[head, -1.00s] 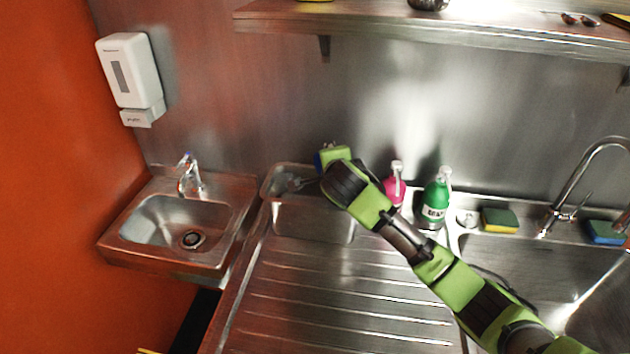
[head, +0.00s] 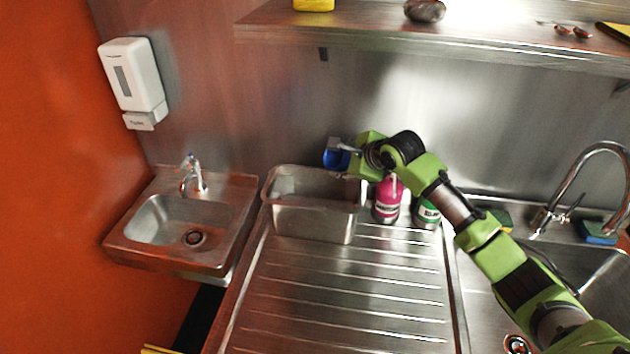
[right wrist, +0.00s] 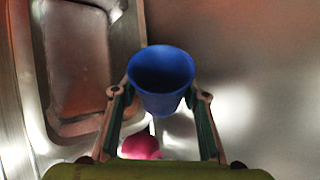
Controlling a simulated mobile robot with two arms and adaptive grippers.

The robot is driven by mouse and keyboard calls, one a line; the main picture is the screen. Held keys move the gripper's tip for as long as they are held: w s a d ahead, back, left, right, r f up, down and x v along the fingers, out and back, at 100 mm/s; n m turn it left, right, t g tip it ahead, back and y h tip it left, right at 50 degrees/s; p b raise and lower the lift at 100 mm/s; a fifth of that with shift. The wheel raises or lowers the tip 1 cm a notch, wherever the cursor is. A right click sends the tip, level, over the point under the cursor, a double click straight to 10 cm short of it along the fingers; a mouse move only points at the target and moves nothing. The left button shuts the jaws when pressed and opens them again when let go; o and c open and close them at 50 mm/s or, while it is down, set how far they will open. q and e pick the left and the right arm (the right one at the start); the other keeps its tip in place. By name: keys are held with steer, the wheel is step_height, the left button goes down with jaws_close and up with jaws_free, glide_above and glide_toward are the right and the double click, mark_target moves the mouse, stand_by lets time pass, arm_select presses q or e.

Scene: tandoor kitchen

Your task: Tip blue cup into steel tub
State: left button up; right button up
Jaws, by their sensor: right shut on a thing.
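My right gripper (head: 347,152) is shut on the blue cup (head: 336,159). It holds the cup in the air at the back right of the steel tub (head: 313,222), near the wall. In the right wrist view the cup (right wrist: 161,80) sits between the two fingers with its open mouth toward the camera, and its inside looks plain blue. The tub (right wrist: 128,60) lies to the left of the cup in that view. A pale patch shows inside the tub in the head view; I cannot tell if it is contents or a reflection. My left gripper is not in view.
A pink bottle (head: 387,200) and a green bottle (head: 427,213) stand right of the tub, under my right arm. A shelf (head: 430,38) runs above. A small sink (head: 185,220) is at left. The ribbed drainboard (head: 340,290) in front is clear.

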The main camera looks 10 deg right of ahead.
steer(key=shift+r+m+y+p, duration=0.3)
steer(key=shift+r+y+p, duration=0.2)
steer(key=shift+r+p, duration=0.35)
steer(key=shift+d+f+m+y+p, duration=0.2)
steer(key=shift+f+m+y+p, duration=0.2)
steer(key=shift+f+y+p, duration=0.2)
steer(key=shift+w+d+r+m+g+y+p, duration=0.3)
steer(key=shift+d+m+y+p, duration=0.1)
steer(key=shift+d+y+p, duration=0.15)
steer(key=shift+d+f+m+y+b, duration=0.4)
steer(key=shift+d+f+y, duration=0.05)
steer(key=shift+d, duration=0.1)
steer(key=shift+w+d+y, duration=0.15)
steer(key=shift+d+y, duration=0.1)
steer(key=shift+y, duration=0.05)
steer(key=shift+d+r+m+y, duration=0.2)
steer(key=shift+r+m+y, duration=0.1)
steer(key=shift+m, duration=0.1)
steer(key=shift+w+d, duration=0.15)
steer(key=shift+d, duration=0.05)
arm_select(q)
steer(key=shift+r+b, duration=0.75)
steer(key=shift+b, duration=0.55)
arm_select(e)
steer(key=shift+w+d+f+m+y, duration=0.1)
steer(key=shift+d+m+y, duration=0.2)
steer(key=shift+m+y, duration=0.15)
steer(key=shift+w+d+f+m+y, duration=0.1)
steer(key=shift+d+m+y, duration=0.25)
steer(key=shift+y, duration=0.2)
